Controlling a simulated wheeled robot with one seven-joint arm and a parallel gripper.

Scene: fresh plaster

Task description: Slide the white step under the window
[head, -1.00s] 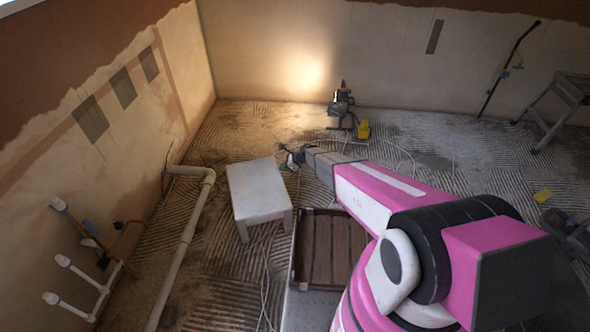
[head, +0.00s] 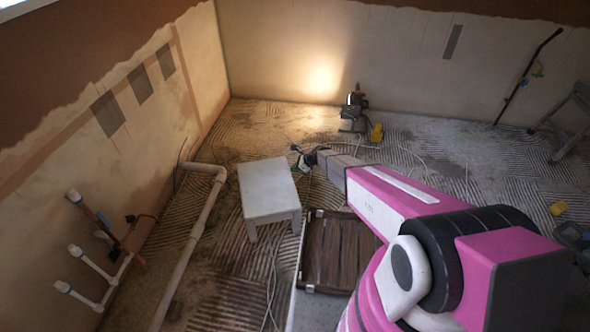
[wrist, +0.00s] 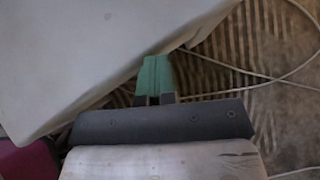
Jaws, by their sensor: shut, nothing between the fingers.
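The white step (head: 267,191) stands upright on the ridged floor, left of the middle in the head view. My gripper (head: 301,158) is just off its far right corner. In the wrist view the step's pale top (wrist: 75,50) fills the upper left. The green fingers of my gripper (wrist: 156,62) are shut with nothing between them, and their tips overlap the step's edge in the picture. I cannot tell whether they touch it. A bright sliver (head: 18,5) at the top left corner may be the window's edge; no more of it shows.
A pale pipe (head: 195,225) runs along the floor left of the step. Capped pipe stubs (head: 90,262) stand by the left wall. A brown crate (head: 338,250) is close on the near right. A loose cable (wrist: 250,75) lies by the gripper. Tools (head: 354,112) stand near the back wall.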

